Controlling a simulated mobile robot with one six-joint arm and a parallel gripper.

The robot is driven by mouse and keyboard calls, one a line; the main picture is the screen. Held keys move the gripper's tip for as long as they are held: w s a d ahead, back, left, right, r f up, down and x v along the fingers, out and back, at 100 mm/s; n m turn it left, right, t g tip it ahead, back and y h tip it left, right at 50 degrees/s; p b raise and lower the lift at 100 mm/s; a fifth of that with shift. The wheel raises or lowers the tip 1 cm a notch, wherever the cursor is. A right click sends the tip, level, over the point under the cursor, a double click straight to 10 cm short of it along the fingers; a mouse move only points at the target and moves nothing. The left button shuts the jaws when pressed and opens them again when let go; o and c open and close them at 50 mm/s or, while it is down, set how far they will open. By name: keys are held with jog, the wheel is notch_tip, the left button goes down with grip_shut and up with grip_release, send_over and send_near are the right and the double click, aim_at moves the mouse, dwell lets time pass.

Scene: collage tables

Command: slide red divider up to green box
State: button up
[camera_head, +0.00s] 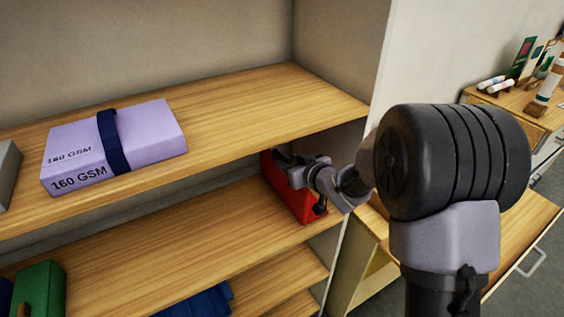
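The red divider (301,207) stands upright at the right end of the middle shelf, under the upper board and close to the right side panel. My gripper (299,178) is at the red divider and covers part of it. One dark finger is near its top and another near its lower front. I cannot tell whether the fingers are closed on it. The green box (42,284) is at the lower left, apparently on the same shelf, and is cut off by the picture's bottom edge.
The middle shelf (165,255) looks bare between the red divider and the green box. A lilac "160 GSM" pack (155,128) with a dark blue band lies on the upper board (250,100). Blue items (205,301) show on a lower shelf. A wooden desk (520,97) stands at right.

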aim_at(285, 160)
jog(key=x, duration=0.4)
jog(key=shift+w+a+f+b, duration=0.1)
jog(key=shift+w+f+b, duration=0.05)
jog(key=shift+w+b, duration=0.15)
grip_shut()
dwell(1.1)
